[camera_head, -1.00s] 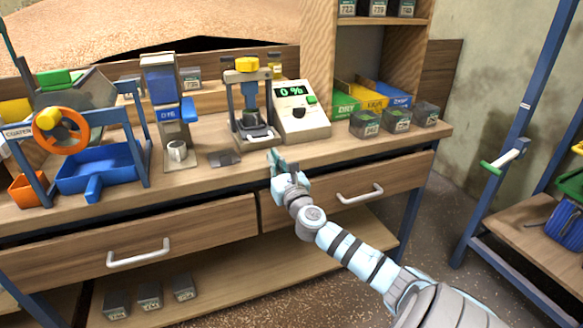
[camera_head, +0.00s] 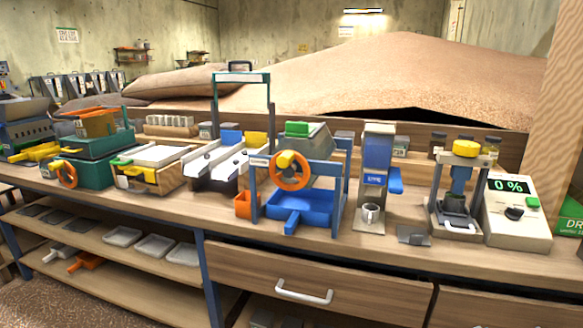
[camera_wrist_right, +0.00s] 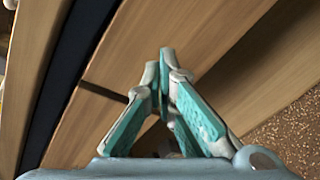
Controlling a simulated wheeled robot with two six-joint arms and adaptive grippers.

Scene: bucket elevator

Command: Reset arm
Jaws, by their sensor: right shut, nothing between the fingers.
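My right gripper (camera_wrist_right: 167,65) shows in the right wrist view, its two teal-padded fingers brought together at the tips with nothing between them. Wooden drawer fronts and a dark gap lie beyond the fingers, and the speckled floor shows at the lower right. The gripper does not touch anything that I can see. In the head view neither gripper is in the picture.
The wooden bench (camera_head: 405,258) carries a blue-framed device with an orange wheel (camera_head: 290,170), a blue dispenser (camera_head: 378,160), a yellow-topped press (camera_head: 465,150) and a meter reading 0 % (camera_head: 517,208). A drawer handle (camera_head: 304,292) sticks out in front. A grain heap (camera_head: 400,75) rises behind.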

